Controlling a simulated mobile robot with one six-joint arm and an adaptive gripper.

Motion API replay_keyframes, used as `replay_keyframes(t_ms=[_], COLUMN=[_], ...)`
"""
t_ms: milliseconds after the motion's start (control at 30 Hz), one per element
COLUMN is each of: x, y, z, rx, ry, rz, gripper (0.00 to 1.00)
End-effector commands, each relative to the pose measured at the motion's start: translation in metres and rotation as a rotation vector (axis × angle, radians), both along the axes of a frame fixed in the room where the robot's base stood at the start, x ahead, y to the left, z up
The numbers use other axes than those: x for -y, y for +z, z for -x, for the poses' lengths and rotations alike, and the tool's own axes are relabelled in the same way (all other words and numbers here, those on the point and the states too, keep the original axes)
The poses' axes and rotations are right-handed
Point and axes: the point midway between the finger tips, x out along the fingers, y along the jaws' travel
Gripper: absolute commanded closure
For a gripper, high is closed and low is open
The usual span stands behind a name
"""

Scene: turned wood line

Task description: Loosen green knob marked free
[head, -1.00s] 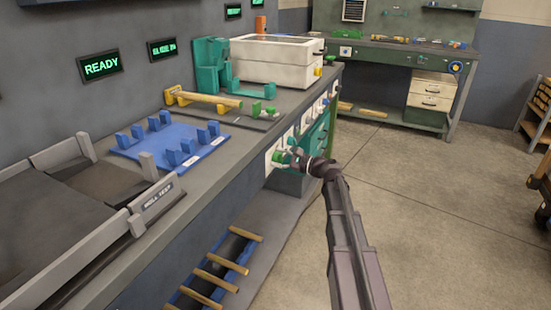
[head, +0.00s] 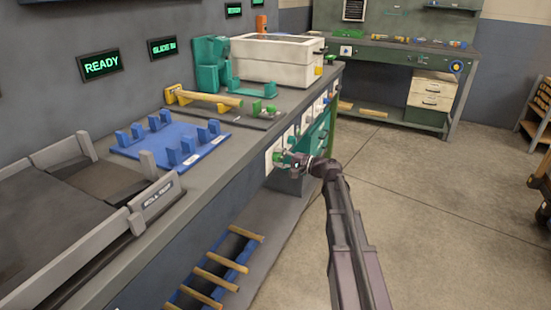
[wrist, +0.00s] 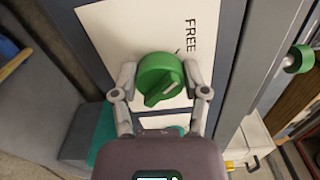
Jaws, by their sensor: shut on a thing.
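The green knob (wrist: 160,80) sits on a white plate (wrist: 105,25) whose printed word reads FREE. In the wrist view my gripper (wrist: 160,78) has one finger on each side of the knob and is shut on it. The knob's raised grip bar points toward the lower left in that view. In the head view the knob (head: 279,158) shows small on the front of the bench, with my gripper (head: 292,160) at it.
Another green knob (wrist: 299,58) stands out at the right in the wrist view. The bench top holds a blue rack (head: 165,155), a wooden piece on a stand (head: 205,99) and a white box (head: 275,60). The floor to the right is open.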

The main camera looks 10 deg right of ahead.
Motion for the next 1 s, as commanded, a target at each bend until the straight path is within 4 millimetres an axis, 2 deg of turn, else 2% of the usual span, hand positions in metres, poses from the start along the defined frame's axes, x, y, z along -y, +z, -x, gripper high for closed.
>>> replay_keyframes(t_ms=[500, 533, 600, 633, 1000], x=[0.0037, 0.0036, 0.0031, 0.0029, 0.0009], y=[-0.001, -0.001, -0.0008, -0.0007, -0.0003], z=[0.0, -0.0001, -0.0001, 0.0, -0.0001], rx=[0.02, 0.02, 0.02, 0.019, 0.02], ry=[-0.008, -0.008, -0.006, -0.006, -0.002], rz=[0.018, 0.018, 0.018, 0.017, 0.015], gripper=[0.89, 0.33, 0.12, 0.07, 0.07])
